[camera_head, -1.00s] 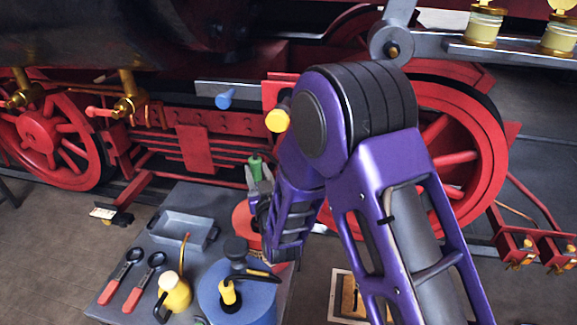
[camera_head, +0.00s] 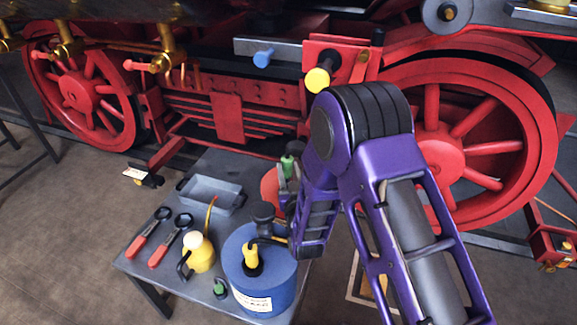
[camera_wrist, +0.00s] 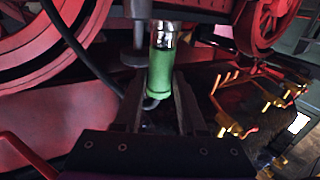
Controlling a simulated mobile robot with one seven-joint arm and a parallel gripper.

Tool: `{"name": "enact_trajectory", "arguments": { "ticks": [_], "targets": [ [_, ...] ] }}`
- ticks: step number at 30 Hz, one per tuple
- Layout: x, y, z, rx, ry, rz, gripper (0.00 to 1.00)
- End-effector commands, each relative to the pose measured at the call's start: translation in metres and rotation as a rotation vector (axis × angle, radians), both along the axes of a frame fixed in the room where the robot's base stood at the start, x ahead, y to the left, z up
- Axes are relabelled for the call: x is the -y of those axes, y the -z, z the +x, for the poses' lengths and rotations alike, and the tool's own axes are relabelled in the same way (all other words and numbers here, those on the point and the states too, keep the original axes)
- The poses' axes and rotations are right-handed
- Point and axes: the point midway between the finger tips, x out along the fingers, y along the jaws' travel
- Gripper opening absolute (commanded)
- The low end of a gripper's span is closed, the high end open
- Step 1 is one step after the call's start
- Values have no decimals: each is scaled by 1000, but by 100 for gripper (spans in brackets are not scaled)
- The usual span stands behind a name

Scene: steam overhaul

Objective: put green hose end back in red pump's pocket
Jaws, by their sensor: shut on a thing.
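The green hose end (camera_wrist: 160,75) stands between the two fingers of my gripper (camera_wrist: 158,105) in the wrist view, with its silver tip pointing up in that picture. My gripper is shut on it. In the head view the green hose end (camera_head: 288,164) shows as a small upright green piece at my gripper (camera_head: 287,180). The red pump (camera_head: 269,189) stands on the grey table just beside and behind my gripper, and my wrist hides most of it. Its pocket cannot be made out. I cannot tell whether the hose end touches the pump.
A blue pump (camera_head: 270,291) with a yellow hose end (camera_head: 251,256) stands at the table's front. A yellow oil can (camera_head: 199,256), two red-handled wrenches (camera_head: 142,240) and a grey tray (camera_head: 211,195) are to its left. The red locomotive wheel (camera_head: 455,140) rises close behind my arm.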

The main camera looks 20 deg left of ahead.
Motion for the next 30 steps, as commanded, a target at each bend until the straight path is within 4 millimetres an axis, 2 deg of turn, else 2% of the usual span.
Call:
{"name": "enact_trajectory", "arguments": {
  "ticks": [4, 15, 30],
  "targets": [
    [0, 11, 0, 2, 0, 1, 0],
    [0, 11, 0, 2, 0, 1, 0],
    [0, -6, 0, 2, 0, 1, 0]
  ]
}}
